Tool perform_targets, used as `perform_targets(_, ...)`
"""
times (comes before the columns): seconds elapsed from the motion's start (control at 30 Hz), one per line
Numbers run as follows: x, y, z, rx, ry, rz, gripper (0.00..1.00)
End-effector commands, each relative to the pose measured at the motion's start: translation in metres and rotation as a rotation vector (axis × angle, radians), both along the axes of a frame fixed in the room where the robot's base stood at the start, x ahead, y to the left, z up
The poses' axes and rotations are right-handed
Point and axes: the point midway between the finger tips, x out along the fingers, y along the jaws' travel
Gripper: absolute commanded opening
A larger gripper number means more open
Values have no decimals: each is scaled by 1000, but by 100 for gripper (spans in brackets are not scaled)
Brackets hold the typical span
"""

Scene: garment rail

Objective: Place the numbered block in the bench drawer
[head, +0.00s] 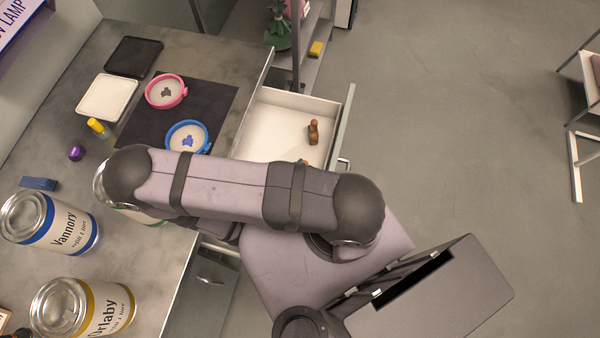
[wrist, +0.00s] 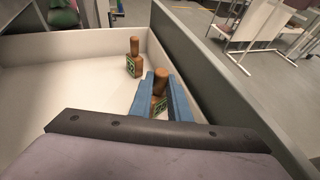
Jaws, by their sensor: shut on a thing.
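My gripper (wrist: 159,96) has its two blue fingers shut on a brown block with a knob-like handle (wrist: 160,80), low inside the open drawer. A green mark shows on the block's dark base; I cannot read a number, but I take it for the numbered block. A tip of it shows beside my arm in the head view (head: 304,162); the gripper is hidden there by my arm. The white-lined bench drawer (head: 275,112) stands open; its wall also shows in the wrist view (wrist: 100,40). I cannot tell whether the held block touches the floor.
A similar brown piece (wrist: 134,60) with a green mark stands just beyond the held one; it shows in the head view (head: 313,131). The drawer's grey front (wrist: 215,75) is close on the right. Left of both pieces the drawer floor is bare.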

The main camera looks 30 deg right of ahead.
Motion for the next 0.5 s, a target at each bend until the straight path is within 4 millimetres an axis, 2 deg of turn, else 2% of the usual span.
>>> perform_targets(0.03,0,0,-11,0,0,0,0)
perform_targets(0.2,0,0,-26,0,0,0,0)
perform_targets(0.5,0,0,-25,0,0,0,0)
